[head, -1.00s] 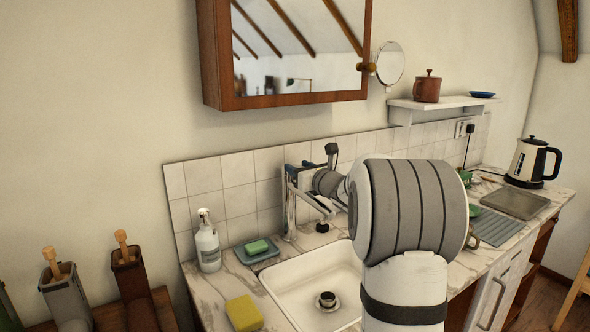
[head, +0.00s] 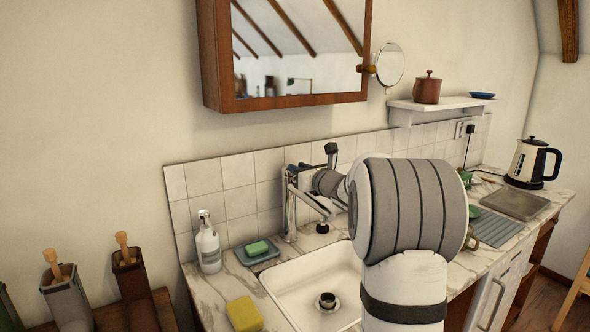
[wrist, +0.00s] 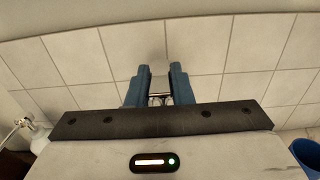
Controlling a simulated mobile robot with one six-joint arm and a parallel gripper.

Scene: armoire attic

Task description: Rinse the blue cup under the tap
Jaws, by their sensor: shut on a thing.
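The tap (head: 290,218) is a chrome post at the back of the white sink (head: 283,283). My gripper (head: 291,180) is at the top of the tap, partly hidden by my own wrist in the head view. In the wrist view its blue fingers (wrist: 160,92) are close together on a small metallic part between them, seemingly the tap's lever. A blue cup (wrist: 306,154) shows only in part at the lower right of the wrist view. In the head view I cannot make it out; my arm covers part of the sink. No water stream is visible.
A soap bottle (head: 208,246), a green sponge on a dish (head: 262,255) and a yellow sponge (head: 244,313) stand left of the sink. A kettle (head: 531,162) and a ribbed mat (head: 497,229) are on the right. A mirror cabinet (head: 290,50) hangs above.

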